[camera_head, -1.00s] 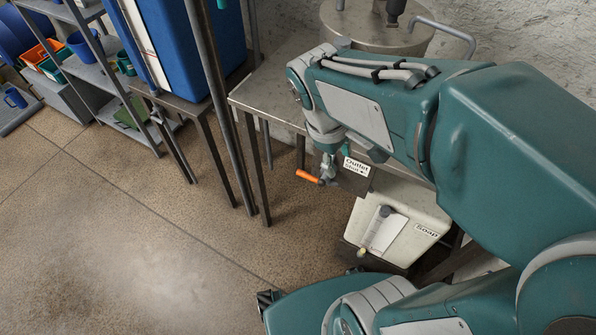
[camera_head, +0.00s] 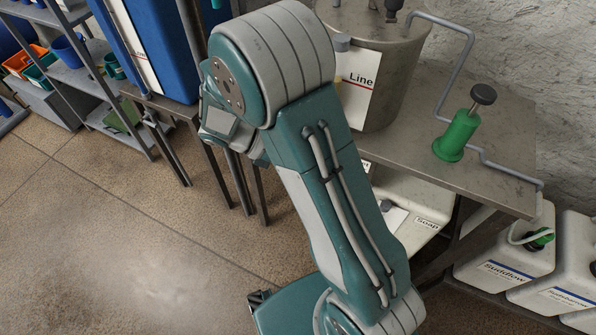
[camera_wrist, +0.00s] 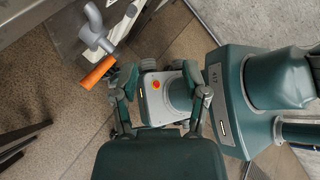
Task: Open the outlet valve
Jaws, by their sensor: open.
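The outlet valve shows in the wrist view as a grey spout and body (camera_wrist: 93,28) with an orange lever handle (camera_wrist: 99,72) slanting down and left from it. My gripper (camera_wrist: 160,78) is open, with nothing between its fingers. The orange handle is just left of the left finger, outside the jaws; I cannot tell if they touch. In the head view my arm hides the valve and the gripper. The steel tank (camera_head: 398,75) stands on the metal bench (camera_head: 500,125), with a partly covered "Line" label (camera_head: 358,90) on its side.
Below are a soap container (camera_head: 425,222) and white Sudsflow jugs (camera_head: 508,255). A blue unit (camera_head: 150,45) and shelves (camera_head: 85,75) stand left. The floor at lower left is open.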

